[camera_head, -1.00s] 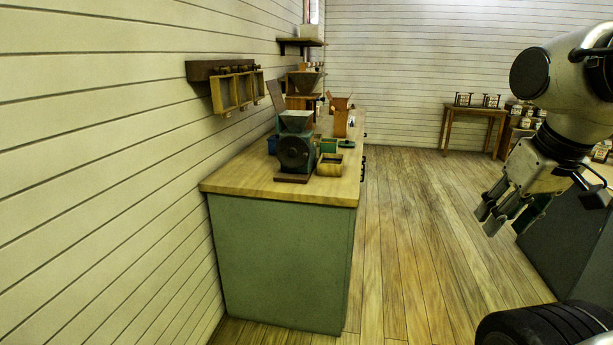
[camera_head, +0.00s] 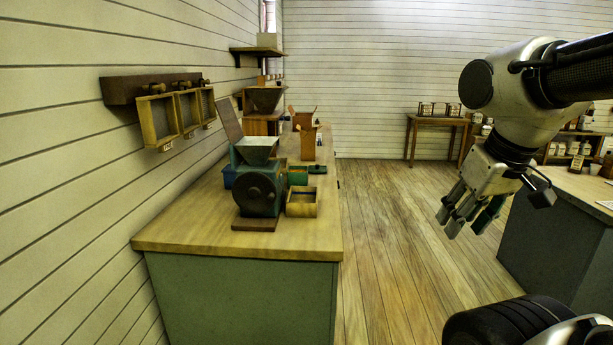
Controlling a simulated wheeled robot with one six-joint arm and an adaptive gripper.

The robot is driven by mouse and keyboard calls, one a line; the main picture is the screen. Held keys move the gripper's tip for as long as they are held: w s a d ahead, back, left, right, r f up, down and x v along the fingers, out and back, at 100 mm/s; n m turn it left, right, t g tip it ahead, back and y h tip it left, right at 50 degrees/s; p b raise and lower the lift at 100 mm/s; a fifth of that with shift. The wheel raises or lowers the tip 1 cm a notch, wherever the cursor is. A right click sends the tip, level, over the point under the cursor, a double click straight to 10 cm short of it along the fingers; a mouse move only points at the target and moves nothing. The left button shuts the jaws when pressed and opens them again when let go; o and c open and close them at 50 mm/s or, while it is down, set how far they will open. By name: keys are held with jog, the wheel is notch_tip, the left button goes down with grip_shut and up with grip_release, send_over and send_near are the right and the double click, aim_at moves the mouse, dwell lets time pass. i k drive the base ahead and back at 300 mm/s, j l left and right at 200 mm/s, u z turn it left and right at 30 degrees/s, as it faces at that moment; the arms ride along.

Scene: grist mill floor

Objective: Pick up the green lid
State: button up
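A small flat dark green piece (camera_head: 318,169), which may be the green lid, lies on the wooden counter top (camera_head: 190,231) beside a green box (camera_head: 297,175). It is too small to be sure. My gripper (camera_head: 468,217) hangs over the open floor at right, fingers pointing down, far from the counter. Its fingers look apart with nothing between them.
A green hand mill (camera_head: 260,185) and an open wooden box (camera_head: 301,203) stand near the counter's front. Sieve frames (camera_head: 159,121) hang on the left wall. A grey-sided counter (camera_head: 555,235) stands at right. Plank floor between the counters is clear.

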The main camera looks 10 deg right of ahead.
aim_at(317, 167)
jog(key=k+j+u, duration=0.2)
jog(key=k, duration=0.45)
jog(key=k+u, duration=0.25)
jog(key=k, duration=0.35)
jog(key=i+l+u, duration=0.1)
jog(key=u, duration=0.35)
jog(key=i+l+u, duration=0.1)
jog(key=u, duration=0.35)
jog(key=l+u, duration=0.25)
jog(key=u, duration=0.25)
jog(key=i+l, duration=0.1)
jog(key=l, duration=0.7)
jog(key=i+l, duration=0.1)
jog(key=l, duration=0.7)
jog(key=i+l, duration=0.1)
jog(key=l, duration=0.7)
jog(key=i+l, duration=0.1)
jog(key=l, duration=0.7)
jog(key=i+l, duration=0.1)
jog(key=l, duration=0.7)
jog(key=i+l, duration=0.1)
jog(key=l, duration=0.7)
jog(key=i+l, duration=0.1)
jog(key=l, duration=0.65)
jog(key=i+l, duration=0.1)
jog(key=l, duration=0.7)
